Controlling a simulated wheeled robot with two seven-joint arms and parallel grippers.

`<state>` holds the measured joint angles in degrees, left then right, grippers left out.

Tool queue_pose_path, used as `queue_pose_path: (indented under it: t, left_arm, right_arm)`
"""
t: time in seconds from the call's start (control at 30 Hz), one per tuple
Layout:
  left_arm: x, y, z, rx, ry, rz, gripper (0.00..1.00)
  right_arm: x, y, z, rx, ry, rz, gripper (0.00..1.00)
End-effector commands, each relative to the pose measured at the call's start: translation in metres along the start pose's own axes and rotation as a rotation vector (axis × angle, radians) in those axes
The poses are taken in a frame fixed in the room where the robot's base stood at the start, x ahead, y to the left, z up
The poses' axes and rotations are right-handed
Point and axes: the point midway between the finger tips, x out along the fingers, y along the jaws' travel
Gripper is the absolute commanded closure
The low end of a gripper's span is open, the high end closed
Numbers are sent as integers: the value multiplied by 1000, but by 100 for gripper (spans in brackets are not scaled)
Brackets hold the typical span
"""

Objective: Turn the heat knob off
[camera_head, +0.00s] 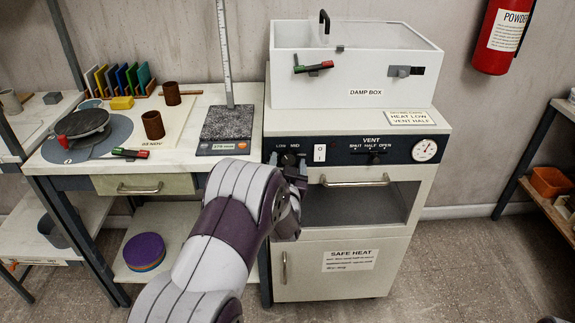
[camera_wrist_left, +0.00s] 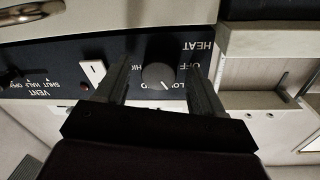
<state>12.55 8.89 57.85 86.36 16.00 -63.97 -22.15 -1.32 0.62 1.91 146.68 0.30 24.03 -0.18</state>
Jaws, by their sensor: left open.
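The heat knob (camera_wrist_left: 158,76) is a round dark knob on the black control panel (camera_wrist_left: 60,62), shown upside down in the left wrist view. "HEAT", "OFF" and a label beginning "LO" show to its right. A small pale mark is at its lower edge, on the side of the "LO" label; its exact setting is hard to read. My left gripper (camera_wrist_left: 158,70) is open, with one finger on each side of the knob; I cannot tell whether they touch it. In the head view my left gripper (camera_head: 286,165) covers the knob; "LOW" and "MID" show above. My right gripper is not in view.
A white switch (camera_head: 320,153) and the vent slider (camera_head: 376,158) sit right of the knob, with a dial gauge (camera_head: 424,150) farther right. A metal handle (camera_head: 354,181) juts out below the panel. The worktable (camera_head: 90,170) with pottery things stands at left.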

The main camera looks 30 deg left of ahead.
Motion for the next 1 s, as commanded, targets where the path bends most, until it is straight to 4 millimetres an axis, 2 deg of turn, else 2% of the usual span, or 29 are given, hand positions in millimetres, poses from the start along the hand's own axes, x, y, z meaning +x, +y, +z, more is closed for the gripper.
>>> queue_pose_path:
  t: [0.07,0.23,0.27,0.67,1.0]
  left_arm:
    - [0,0,0,0,0,0,32]
    - [0,0,0,0,0,0,84]
    - [0,0,0,0,1,0,88]
    - [0,1,2,-69,7,-1,88]
    - [0,2,4,-337,29,-6,87]
  right_arm:
    - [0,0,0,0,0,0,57]
    - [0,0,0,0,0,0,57]
    - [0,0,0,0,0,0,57]
    - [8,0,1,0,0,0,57]
    - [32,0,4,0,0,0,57]
